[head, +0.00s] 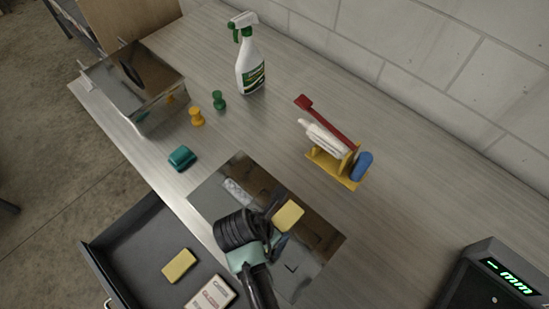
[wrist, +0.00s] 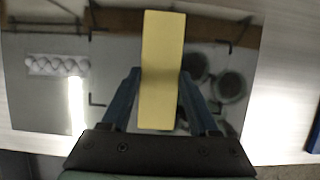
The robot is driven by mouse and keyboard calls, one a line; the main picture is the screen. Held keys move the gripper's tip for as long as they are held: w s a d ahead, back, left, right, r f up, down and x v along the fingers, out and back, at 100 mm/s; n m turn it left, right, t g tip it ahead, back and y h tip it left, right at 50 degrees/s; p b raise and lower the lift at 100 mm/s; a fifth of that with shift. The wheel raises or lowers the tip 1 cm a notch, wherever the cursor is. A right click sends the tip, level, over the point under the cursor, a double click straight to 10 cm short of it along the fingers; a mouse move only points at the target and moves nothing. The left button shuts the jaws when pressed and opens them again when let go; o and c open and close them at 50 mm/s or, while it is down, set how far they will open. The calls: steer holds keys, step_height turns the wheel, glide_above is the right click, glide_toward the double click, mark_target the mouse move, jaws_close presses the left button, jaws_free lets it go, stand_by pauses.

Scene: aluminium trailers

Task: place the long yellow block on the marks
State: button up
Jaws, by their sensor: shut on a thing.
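The long yellow block (wrist: 162,70) is between the two fingers of my gripper (wrist: 160,82) in the wrist view, its long side running up the picture. In the head view, the block (head: 289,215) shows just beyond my gripper (head: 277,212), over a dark glossy plate (head: 328,240). The gripper is shut on the block. Dark corner marks show on the plate, one at left of the block (wrist: 97,99) and one at upper right (wrist: 240,32). Another mark (head: 291,267) shows in the head view. I cannot tell the block's height above the plate; it hides part of it.
An open drawer (head: 130,250) at lower left holds a yellow piece (head: 179,265) and a printed box (head: 212,293). A yellow holder (head: 325,168), spray bottle (head: 249,70), metal bin (head: 150,112) and dark display device (head: 490,285) stand around the plate.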

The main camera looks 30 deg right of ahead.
steer(key=shift+f, duration=0.2)
steer(key=o, duration=1.3)
